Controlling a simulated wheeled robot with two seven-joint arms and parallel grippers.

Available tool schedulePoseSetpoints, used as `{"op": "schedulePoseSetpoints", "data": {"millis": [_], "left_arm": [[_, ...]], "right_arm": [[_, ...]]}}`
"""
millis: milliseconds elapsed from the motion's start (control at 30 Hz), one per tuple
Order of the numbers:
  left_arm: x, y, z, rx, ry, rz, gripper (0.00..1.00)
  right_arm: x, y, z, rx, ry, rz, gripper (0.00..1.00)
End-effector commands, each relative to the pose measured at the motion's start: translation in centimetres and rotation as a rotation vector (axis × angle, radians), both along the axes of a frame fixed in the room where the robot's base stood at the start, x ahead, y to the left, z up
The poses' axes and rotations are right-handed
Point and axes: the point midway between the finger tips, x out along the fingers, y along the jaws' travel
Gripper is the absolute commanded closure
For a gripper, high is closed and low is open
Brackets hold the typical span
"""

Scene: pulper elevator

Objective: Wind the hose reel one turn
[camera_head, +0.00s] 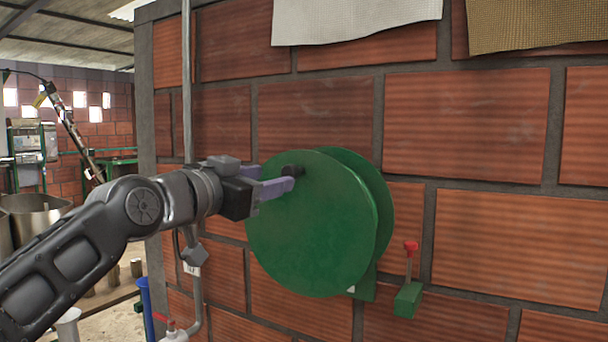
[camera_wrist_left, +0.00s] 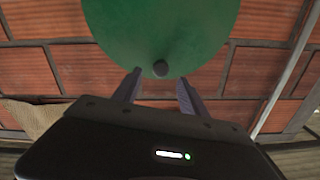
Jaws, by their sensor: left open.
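The green hose reel (camera_head: 315,235) is mounted on the brick wall, with two round discs one behind the other. A short black crank knob (camera_head: 293,170) sticks out near the upper left rim of its front disc. My left gripper (camera_head: 285,182) is open at the knob. In the left wrist view the reel (camera_wrist_left: 165,30) fills the top, and the knob (camera_wrist_left: 160,69) lies between and just beyond the two fingertips of the gripper (camera_wrist_left: 158,78). I cannot tell whether a finger touches the knob. My right gripper is not in view.
A green box with a red-knobbed lever (camera_head: 409,290) is on the wall right of the reel. A grey pipe (camera_head: 187,90) runs down the wall at left. Cloth sacks (camera_head: 355,20) hang above. A blue post (camera_head: 146,305) stands low at left.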

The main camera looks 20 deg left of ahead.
Motion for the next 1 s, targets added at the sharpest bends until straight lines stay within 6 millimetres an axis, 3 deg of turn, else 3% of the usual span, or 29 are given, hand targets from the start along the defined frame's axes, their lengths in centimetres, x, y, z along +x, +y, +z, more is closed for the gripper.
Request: {"op": "schedulePoseSetpoints", "data": {"millis": [467,1000], "left_arm": [[0.7,-0.2,0.0,-0.004,0.003,-0.002,0.50],[7.5,-1.1,0.1,-0.003,0.002,-0.001,0.50]], "right_arm": [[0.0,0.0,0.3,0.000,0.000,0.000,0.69],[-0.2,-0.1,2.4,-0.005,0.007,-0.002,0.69]]}}
